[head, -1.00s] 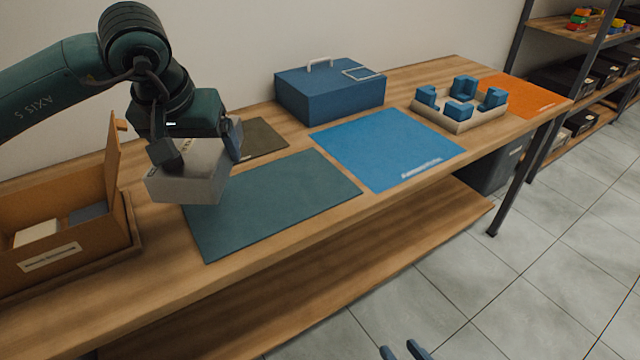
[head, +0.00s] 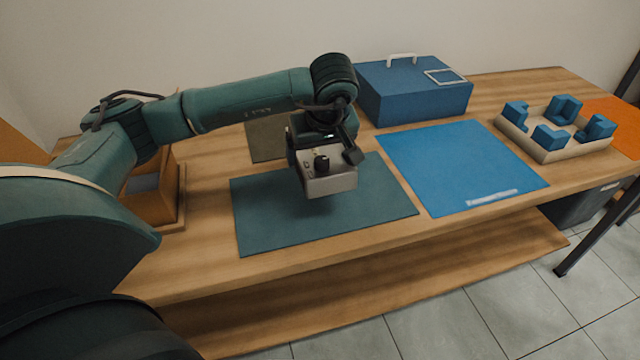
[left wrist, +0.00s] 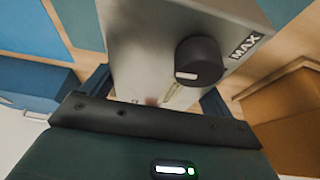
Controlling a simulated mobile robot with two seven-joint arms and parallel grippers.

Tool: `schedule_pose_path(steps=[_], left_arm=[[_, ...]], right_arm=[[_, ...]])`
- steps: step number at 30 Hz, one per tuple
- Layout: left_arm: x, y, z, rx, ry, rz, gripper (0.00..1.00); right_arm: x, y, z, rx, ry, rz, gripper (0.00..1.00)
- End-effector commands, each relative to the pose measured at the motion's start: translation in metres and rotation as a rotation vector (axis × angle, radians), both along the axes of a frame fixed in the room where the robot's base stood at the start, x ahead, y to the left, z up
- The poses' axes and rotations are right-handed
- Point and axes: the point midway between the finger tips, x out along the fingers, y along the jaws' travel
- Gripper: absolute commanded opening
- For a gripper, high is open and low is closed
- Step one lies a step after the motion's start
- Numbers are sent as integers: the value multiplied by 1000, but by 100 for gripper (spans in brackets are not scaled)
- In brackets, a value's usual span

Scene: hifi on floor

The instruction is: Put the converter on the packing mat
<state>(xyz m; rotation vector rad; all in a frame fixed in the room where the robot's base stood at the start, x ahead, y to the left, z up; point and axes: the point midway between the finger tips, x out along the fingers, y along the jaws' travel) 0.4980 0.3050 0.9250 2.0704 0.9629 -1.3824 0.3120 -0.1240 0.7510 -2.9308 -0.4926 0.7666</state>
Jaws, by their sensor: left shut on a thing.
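The converter, a grey metal box (head: 331,184) with a black knob, hangs above the dark green mat (head: 262,222) in the head view. My left gripper (head: 323,154) is shut on it from above. The left wrist view shows the grey box (left wrist: 136,46) between the fingers, with its black knob and the word MAX. A blue mat (head: 455,165) with a white printed line lies to the right of the green mat. The print is too small to read, so I cannot tell which mat is the packing mat. My right gripper is out of view.
A blue case (head: 415,95) with a handle stands behind the mats. A pale tray (head: 548,152) with blue blocks stands right of the blue mat. An olive mat (head: 262,142) lies behind, an orange mat (head: 622,120) far right. A cardboard box (head: 152,207) is partly hidden behind my arm.

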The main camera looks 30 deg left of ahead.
Motion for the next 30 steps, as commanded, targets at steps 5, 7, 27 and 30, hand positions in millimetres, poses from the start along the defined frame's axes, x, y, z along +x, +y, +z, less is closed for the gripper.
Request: schedule_pose_path(steps=[5, 7, 27, 30], left_arm=[[0, -1, -28, -1, -2, -3, 31], [1, -1, -34, -1, -4, -4, 31], [1, -1, -76, -1, -6, -5, 31], [1, -1, -78, -1, -6, -5, 31]], right_arm=[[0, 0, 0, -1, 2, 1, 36], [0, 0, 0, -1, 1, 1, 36], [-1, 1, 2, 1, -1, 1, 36], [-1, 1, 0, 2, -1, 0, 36]])
